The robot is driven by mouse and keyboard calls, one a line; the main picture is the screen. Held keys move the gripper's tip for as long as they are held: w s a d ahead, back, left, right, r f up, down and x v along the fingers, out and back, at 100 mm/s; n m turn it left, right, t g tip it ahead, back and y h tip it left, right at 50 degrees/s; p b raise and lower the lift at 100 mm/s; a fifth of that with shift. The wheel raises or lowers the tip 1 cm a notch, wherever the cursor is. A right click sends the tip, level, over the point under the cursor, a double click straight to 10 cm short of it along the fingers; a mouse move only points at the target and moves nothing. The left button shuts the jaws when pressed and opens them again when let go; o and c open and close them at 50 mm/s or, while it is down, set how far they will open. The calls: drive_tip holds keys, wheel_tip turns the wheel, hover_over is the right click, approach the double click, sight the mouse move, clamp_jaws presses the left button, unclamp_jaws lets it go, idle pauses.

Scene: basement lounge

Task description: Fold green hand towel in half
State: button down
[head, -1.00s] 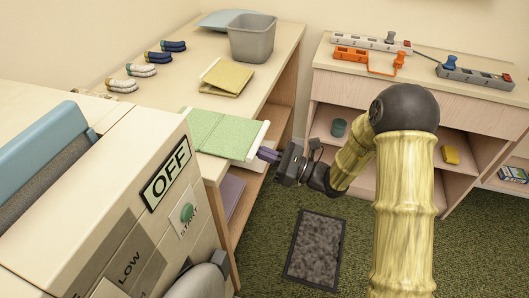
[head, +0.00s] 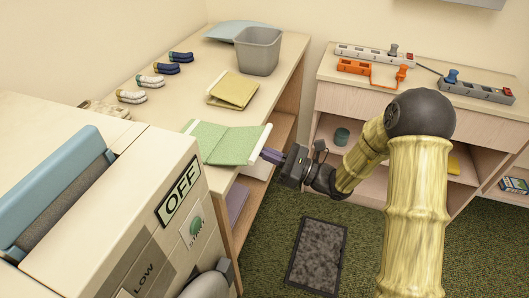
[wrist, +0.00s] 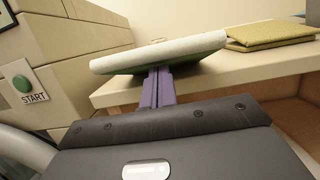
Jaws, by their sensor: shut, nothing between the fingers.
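Green shows below that band. The fingertips are partly hidden by the towel, and nothing shows held between them.
A folded yellow towel (head: 233,90) and a grey bin (head: 257,52) stand farther back on the counter (head: 200,72). Several rolled socks (head: 150,82) lie at the left. The machine with the OFF sign (head: 178,194) fills the near left.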

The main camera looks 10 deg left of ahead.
drive_tip(key=shift+r+p, duration=0.45)
drive_tip(key=shift+r, duration=0.3)
drive_tip(key=shift+w+a+r+p, duration=0.1)
drive_tip(key=shift+a+r+p, duration=1.1)
drive_tip(key=shift+r, duration=0.2)
drive_tip(key=shift+w+a+r+p, duration=0.1)
drive_tip(key=shift+a+r+p, duration=0.95)
drive_tip(key=shift+r+p, duration=0.25)
